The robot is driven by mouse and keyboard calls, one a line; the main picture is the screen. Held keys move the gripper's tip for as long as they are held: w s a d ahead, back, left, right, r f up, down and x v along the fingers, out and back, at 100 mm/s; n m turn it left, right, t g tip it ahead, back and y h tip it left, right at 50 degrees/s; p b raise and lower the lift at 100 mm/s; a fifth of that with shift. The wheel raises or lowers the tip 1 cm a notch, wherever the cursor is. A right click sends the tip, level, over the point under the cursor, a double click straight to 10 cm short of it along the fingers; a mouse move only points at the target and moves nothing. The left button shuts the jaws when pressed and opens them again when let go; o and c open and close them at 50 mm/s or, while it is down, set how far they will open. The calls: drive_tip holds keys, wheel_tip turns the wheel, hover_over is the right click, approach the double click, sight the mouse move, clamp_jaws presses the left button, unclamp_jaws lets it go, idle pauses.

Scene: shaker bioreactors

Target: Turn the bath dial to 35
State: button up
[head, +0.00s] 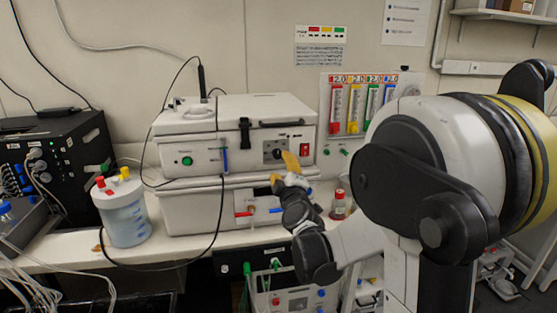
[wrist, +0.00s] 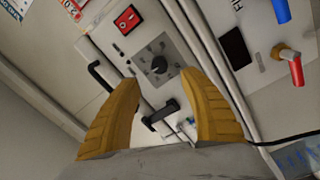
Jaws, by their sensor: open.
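The bath dial is a dark round knob on a grey square plate, on the front panel of the upper white bath unit (head: 185,142). The dial (wrist: 159,65) shows in the wrist view between and beyond my fingertips; the marks around it are too small to read. In the head view the dial (head: 275,153) is just up and left of my yellow fingers. My gripper (head: 282,170) is open in front of the panel. In the wrist view my gripper (wrist: 159,78) has its two yellow fingers spread, with nothing between them. I see no contact with the dial.
A red switch (wrist: 127,19) sits beside the dial, and a black latch (head: 245,134) is on the unit's front. The lower unit has a red-handled tap (wrist: 291,62). A lidded white container (head: 125,212) stands left. A small red-capped bottle (head: 339,206) stands right of my gripper.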

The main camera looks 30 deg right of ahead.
drive_tip(key=shift+v, duration=1.85)
drive_tip(key=s+a+f+m+g+y, duration=0.1)
drive_tip(key=s+a+g+y, duration=0.15)
drive_tip(key=s+a, duration=0.4)
drive_tip(key=s+a+f+m+g+y, duration=0.1)
drive_tip(key=s+a+g+y, duration=0.2)
drive_tip(key=a, duration=0.7)
drive_tip(key=s+f+m+g, duration=0.2)
drive_tip(key=s+f+m, duration=0.1)
drive_tip(key=s, duration=0.6)
drive_tip(key=s+a+f+m+g, duration=0.1)
drive_tip(key=s+f+m+g, duration=0.2)
drive_tip(key=s, duration=0.6)
wheel_tip(320, 180, down, 2)
drive_tip(key=shift+s+f+m, duration=0.1)
drive_tip(key=shift+s+m, duration=0.1)
drive_tip(key=shift+m, duration=0.4)
drive_tip(key=shift+a, duration=0.1)
